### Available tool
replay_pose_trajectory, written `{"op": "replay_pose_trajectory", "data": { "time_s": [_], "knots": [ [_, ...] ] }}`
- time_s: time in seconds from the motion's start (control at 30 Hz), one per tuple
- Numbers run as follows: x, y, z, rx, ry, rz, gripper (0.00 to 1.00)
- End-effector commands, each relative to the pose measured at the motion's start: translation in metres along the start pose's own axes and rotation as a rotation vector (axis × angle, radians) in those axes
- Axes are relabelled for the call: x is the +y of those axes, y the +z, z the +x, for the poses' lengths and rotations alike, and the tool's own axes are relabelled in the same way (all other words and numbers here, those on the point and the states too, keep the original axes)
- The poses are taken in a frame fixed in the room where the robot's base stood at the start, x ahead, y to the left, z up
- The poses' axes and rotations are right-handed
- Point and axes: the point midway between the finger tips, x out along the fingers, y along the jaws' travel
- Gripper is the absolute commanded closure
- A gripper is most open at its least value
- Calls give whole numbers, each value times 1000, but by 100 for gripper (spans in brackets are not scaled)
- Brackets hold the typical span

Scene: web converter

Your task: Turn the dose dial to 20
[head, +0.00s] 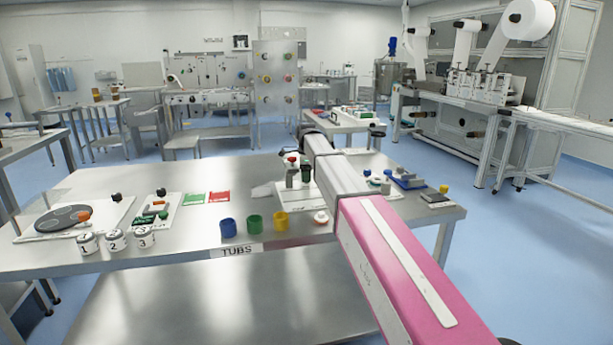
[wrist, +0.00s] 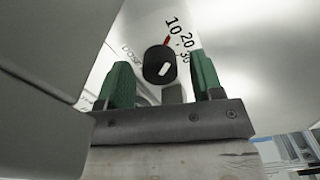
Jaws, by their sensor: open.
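The dose dial (wrist: 159,65) is a black round knob with a short white bar, on a pale panel in the wrist view. The printed numbers 10, 20 and 30 (wrist: 187,40) run beside its upper right edge. A red mark at the knob's upper edge lies by the 10. My gripper (wrist: 159,60) is open, with one green finger on each side of the knob in the picture. I cannot tell whether either finger touches it. In the head view I cannot clearly make out the dial or my gripper's fingers.
The metal table (head: 180,250) carries several tubs, including a blue tub (head: 228,228) and a yellow tub (head: 281,222), and numbered jars (head: 115,240). My pink arm crosses its right part. A white panel partly blocks the wrist view's left side.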

Motion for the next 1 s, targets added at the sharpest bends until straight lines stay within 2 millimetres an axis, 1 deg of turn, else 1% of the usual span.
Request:
{"op": "replay_pose_trajectory", "data": {
  "time_s": [0.2, 0.23, 0.27, 0.3, 0.37, 0.4, 0.57, 0.9, 1.0],
  "knots": [
    [0, 0, 0, 0, 0, 0, 40],
    [0, 0, 0, 0, 0, 0, 43],
    [0, 0, 0, 0, 0, 0, 53],
    [0, 0, 0, 0, 0, 0, 66],
    [0, 0, 0, 0, 0, 0, 85],
    [0, 0, 0, 0, 0, 0, 89],
    [0, 0, 0, 0, 0, 14, 89],
    [0, 0, 0, 0, 0, 241, 89],
    [0, 0, 0, 0, 0, 274, 89]
  ]
}}
